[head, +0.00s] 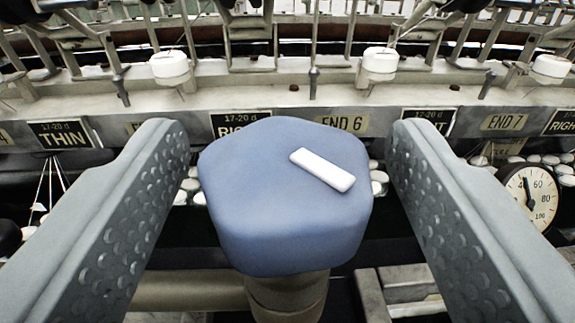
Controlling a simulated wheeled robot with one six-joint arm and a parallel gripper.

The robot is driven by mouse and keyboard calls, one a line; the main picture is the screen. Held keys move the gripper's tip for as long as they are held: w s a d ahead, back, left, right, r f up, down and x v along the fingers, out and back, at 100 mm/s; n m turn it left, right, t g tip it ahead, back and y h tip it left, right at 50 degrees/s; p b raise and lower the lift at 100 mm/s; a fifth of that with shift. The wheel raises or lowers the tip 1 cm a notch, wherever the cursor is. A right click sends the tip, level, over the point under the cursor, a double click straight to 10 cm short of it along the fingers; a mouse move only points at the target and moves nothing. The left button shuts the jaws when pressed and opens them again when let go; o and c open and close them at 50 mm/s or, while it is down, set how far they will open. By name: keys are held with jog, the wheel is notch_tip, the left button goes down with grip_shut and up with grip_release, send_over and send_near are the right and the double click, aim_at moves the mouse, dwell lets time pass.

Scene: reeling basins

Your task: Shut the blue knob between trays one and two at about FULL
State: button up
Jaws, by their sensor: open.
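The blue knob (270,225) is in the middle of the head view, close to the camera. It is a rounded, many-sided block on a pale stem (288,295), with a white bar mark (322,170) on its top, slanting from upper left to lower right. My gripper (272,145) is open, with one dimpled grey finger on each side of the knob. A gap shows between each finger and the knob, so neither appears to touch it. No FULL mark shows, and the trays cannot be told apart by number here.
A metal ledge behind carries labels reading THIN (62,135), END 6 (342,123) and END 7 (504,122). White round buttons (171,66) stand on the ledge. A dial gauge (530,195) is at the right. White cocoons lie in the dark basin behind the knob.

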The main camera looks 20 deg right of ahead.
jog(key=v, duration=1.5)
jog(key=shift+w, duration=0.1)
dwell(6.4)
